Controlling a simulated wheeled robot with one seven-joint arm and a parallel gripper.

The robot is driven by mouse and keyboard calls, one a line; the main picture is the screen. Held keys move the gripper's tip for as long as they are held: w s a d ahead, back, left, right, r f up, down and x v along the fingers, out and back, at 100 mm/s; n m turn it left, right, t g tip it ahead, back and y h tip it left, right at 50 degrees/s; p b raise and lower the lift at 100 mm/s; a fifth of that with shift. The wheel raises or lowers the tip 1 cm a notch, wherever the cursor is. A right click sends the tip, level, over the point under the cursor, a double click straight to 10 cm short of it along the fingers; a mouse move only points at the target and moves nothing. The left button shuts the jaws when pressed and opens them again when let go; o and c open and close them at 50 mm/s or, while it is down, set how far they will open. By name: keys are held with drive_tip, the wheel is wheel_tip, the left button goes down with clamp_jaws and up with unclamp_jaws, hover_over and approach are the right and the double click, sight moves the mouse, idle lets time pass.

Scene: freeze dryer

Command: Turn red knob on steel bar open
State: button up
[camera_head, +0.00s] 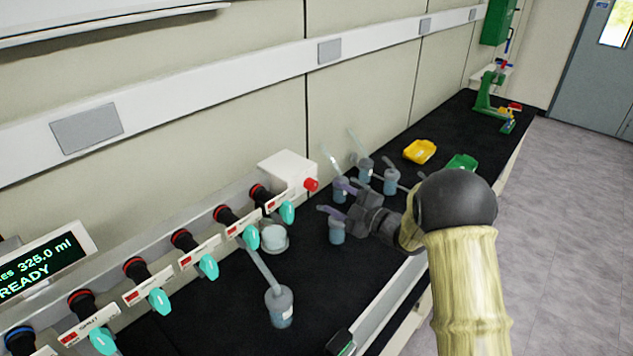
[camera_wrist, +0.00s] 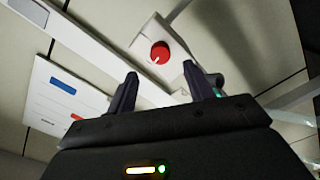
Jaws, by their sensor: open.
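The red knob (camera_head: 311,184) sits on the end face of a white box (camera_head: 287,166) at the far end of the steel bar that carries the row of valves. In the wrist view the round red knob (camera_wrist: 160,52), with a small white mark near its lower left edge, shows beyond and between my fingertips. My gripper (camera_head: 332,197) is open and empty, to the right of the knob in the head view and pointing toward it. In the wrist view both dark fingers of my gripper (camera_wrist: 161,72) are apart, with no visible contact with the knob.
Several teal-handled valves (camera_head: 208,266) line the bar. Flasks with blue liquid (camera_head: 280,308) stand on the black bench, some close to my gripper. A yellow tray (camera_head: 419,151) and a green tray (camera_head: 462,162) lie farther back. A lit display (camera_head: 42,262) reads READY.

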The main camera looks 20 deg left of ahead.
sight(315, 187)
drive_tip(key=p+x, duration=0.2)
drive_tip(key=x, duration=0.5)
drive_tip(key=shift+a+p, duration=0.15)
drive_tip(key=shift+p, duration=0.25)
drive_tip(key=c, duration=1)
